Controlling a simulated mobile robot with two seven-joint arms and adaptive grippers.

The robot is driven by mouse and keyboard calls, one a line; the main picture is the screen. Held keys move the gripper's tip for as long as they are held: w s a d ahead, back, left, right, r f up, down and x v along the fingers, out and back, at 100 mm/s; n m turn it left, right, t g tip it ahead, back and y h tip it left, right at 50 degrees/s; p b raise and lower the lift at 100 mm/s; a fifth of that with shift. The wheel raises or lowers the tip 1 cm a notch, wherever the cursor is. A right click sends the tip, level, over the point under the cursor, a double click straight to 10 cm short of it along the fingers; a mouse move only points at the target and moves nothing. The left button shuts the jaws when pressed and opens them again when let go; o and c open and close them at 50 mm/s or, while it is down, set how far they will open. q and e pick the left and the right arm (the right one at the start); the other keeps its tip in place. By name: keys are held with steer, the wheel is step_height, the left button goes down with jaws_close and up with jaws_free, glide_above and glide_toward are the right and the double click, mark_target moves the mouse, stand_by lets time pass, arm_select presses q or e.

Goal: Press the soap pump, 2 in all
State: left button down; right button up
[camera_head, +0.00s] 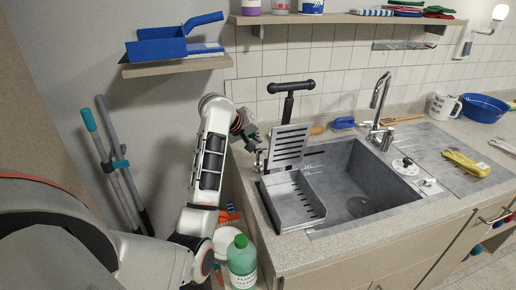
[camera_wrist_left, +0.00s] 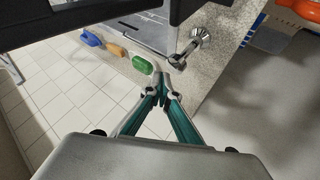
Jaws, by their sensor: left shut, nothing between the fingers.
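The soap pump (camera_head: 260,163) is a small metal fitting at the left edge of the counter, beside the drying rack. In the left wrist view the chrome pump (camera_wrist_left: 199,39) shows a round base and a short spout pointing down-left. My left gripper (camera_head: 257,147) is just above it in the head view, with its fingers shut and empty. In the left wrist view the shut fingertips (camera_wrist_left: 161,90) are close to the spout end; I cannot tell whether they touch. My right gripper is not in view.
The steel sink (camera_head: 360,205) and metal rack (camera_head: 290,145) are right of the gripper. A black T-shaped handle (camera_head: 290,88) rises behind the rack. A shelf (camera_head: 175,66) with a blue dustpan hangs above left. A green-capped bottle (camera_head: 242,262) stands below the counter.

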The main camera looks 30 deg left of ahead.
arm_select(q)
steer(key=shift+f, duration=0.1)
steer(key=shift+f, duration=0.3)
steer(key=shift+f, duration=1.05)
stand_by(1.2)
steer(key=shift+r, duration=1.45)
steer(key=shift+r, duration=2.55)
